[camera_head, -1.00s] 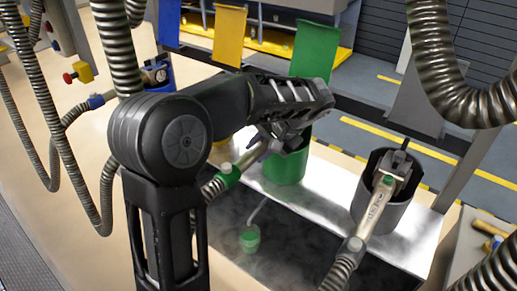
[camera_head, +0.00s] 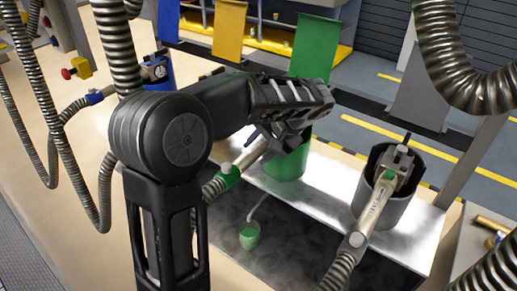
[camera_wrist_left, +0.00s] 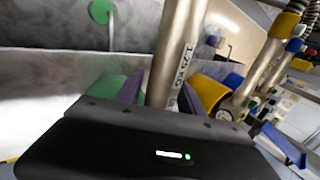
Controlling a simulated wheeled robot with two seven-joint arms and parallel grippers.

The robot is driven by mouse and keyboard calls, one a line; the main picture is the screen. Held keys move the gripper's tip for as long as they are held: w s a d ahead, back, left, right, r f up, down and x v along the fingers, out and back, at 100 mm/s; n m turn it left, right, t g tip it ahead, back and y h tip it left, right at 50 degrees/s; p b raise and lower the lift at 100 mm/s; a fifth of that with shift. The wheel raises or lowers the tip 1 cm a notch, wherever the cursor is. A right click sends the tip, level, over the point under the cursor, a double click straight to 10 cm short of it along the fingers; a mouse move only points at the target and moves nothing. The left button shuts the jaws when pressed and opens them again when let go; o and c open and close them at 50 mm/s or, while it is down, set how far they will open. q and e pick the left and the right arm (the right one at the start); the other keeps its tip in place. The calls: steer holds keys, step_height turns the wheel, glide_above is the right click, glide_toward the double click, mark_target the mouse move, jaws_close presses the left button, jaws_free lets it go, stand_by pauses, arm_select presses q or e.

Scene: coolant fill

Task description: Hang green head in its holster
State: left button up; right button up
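The green head (camera_head: 249,157), a metal tube with a green collar, slants up to the right in the head view. My left gripper (camera_head: 282,135) is around its upper part. In the left wrist view the tube (camera_wrist_left: 178,55), with a weight label, runs between my left gripper's two fingers (camera_wrist_left: 162,95), which appear closed on it. The green holster (camera_head: 287,165) stands just beyond, its opening mostly covered by my gripper. The head's tip is hidden, so I cannot tell whether it is inside. A green edge (camera_wrist_left: 104,86) shows in the left wrist view. My right gripper is out of view.
A grey holster (camera_head: 378,205) on the right has another metal head (camera_head: 378,195) in it. A small green cup (camera_head: 250,237) with a thin rod is over the dark tank (camera_head: 300,255). Hoses hang left and right. Blue and yellow holsters are partly hidden behind my arm.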

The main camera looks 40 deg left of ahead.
arm_select(q)
steer(key=shift+o, duration=1)
steer(key=shift+v, duration=1.15)
steer(key=p+v, duration=0.3)
steer(key=v, duration=0.2)
steer(key=shift+d+r+p, duration=0.15)
steer(key=shift+r+p, duration=0.1)
steer(key=shift+p, duration=0.1)
steer(key=shift+s+f, duration=0.1)
